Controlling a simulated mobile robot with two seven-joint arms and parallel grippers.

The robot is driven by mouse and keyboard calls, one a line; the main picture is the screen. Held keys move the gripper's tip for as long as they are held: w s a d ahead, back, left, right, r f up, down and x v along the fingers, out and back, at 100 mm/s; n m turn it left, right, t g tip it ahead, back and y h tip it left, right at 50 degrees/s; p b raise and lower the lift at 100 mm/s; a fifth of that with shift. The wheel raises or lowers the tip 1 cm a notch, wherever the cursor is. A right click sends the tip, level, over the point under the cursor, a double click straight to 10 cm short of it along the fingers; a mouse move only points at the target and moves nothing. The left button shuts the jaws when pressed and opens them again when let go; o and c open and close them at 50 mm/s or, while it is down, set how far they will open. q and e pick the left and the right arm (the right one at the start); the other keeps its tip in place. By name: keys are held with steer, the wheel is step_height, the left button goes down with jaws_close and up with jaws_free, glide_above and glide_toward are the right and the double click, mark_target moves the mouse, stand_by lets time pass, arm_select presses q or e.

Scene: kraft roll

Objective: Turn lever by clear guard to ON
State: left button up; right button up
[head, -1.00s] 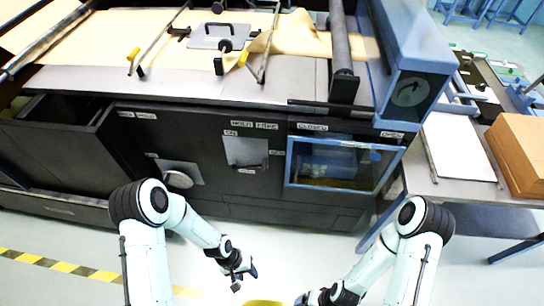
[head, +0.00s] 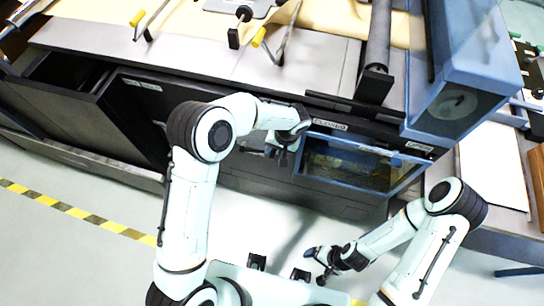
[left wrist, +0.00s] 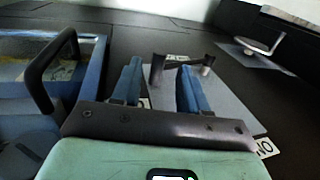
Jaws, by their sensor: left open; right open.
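In the left wrist view, a dark lever (left wrist: 180,62) stands out from a grey plate (left wrist: 228,98) on the black cabinet front, with an upside-down ON label (left wrist: 265,148) at the plate's edge. A blue-framed clear guard (left wrist: 62,47) with a black handle is to its left; in the head view this guard (head: 352,163) is right of my left gripper (head: 283,157). My left gripper is open in front of the plate, its fingertips (left wrist: 160,68) close to the lever; contact cannot be told. My left arm hides the lever in the head view. My right gripper (head: 318,266) is open and empty, low over the floor.
A blue housing with a dial (head: 455,103) stands above right. The floor before the cabinet is free.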

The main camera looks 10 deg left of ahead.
mark_target(272, 157)
arm_select(q)
steer(key=x, duration=0.6)
steer(key=shift+a+f, duration=0.1)
steer(key=shift+f, duration=0.3)
jaws_close()
